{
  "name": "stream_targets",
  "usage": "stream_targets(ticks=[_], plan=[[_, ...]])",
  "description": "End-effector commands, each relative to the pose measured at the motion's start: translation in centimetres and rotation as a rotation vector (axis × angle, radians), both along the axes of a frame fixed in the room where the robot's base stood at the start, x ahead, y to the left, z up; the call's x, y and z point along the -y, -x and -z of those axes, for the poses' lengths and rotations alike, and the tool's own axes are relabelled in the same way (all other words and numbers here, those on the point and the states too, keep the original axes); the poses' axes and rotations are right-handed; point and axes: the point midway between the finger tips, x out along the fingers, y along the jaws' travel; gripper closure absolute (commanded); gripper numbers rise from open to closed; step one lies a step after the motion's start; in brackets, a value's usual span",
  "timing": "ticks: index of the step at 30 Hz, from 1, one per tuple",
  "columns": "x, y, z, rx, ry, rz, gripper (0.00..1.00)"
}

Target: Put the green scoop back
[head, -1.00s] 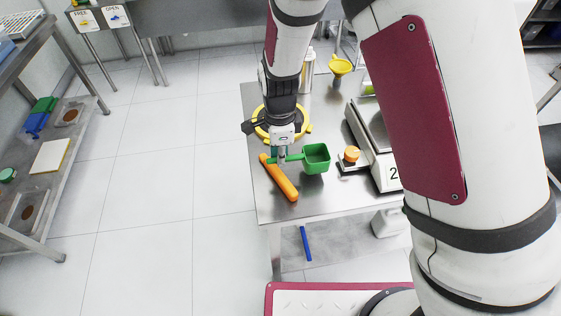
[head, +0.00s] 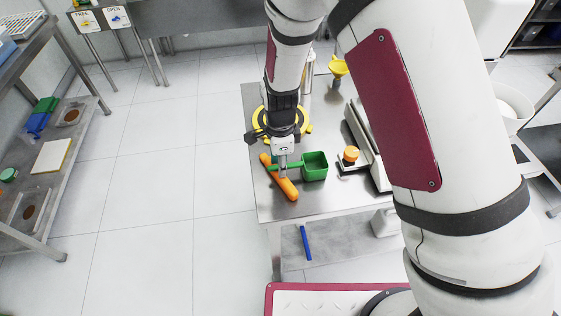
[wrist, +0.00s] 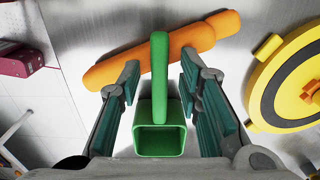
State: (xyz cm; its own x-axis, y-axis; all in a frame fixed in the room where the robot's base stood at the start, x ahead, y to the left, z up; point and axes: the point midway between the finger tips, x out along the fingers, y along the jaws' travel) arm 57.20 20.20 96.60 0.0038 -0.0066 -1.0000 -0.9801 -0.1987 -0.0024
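The green scoop (head: 314,166) is at the front left of the steel table, its square cup to the right and its handle to the left. In the wrist view the scoop (wrist: 160,140) has its handle running up between my fingers and crossing over an orange stick-like object (wrist: 125,65). My gripper (head: 283,170) points down over the handle. In the wrist view my gripper (wrist: 158,82) has its fingers on either side of the handle, with a visible gap on each side. I cannot tell whether the scoop rests fully on the table or on the orange object.
The orange object also shows in the head view (head: 288,190). A yellow ring-shaped item (wrist: 290,80) lies close beside my gripper. A scale (head: 368,145) with an orange-topped jar (head: 350,154) stands right of the scoop. A yellow funnel (head: 338,67) is farther back. The table's front edge is near.

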Motion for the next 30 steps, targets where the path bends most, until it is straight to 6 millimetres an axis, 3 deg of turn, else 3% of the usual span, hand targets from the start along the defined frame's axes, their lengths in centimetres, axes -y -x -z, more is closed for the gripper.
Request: stream_targets(ticks=[8,21,30], plan=[[-0.1,-0.1,-2.1,0.003,-0.002,-0.001,0.67],[-0.1,0.0,-10.4,0.002,-0.001,-0.001,0.67],[-0.1,0.0,-12.3,0.000,0.000,0.000,0.67]])
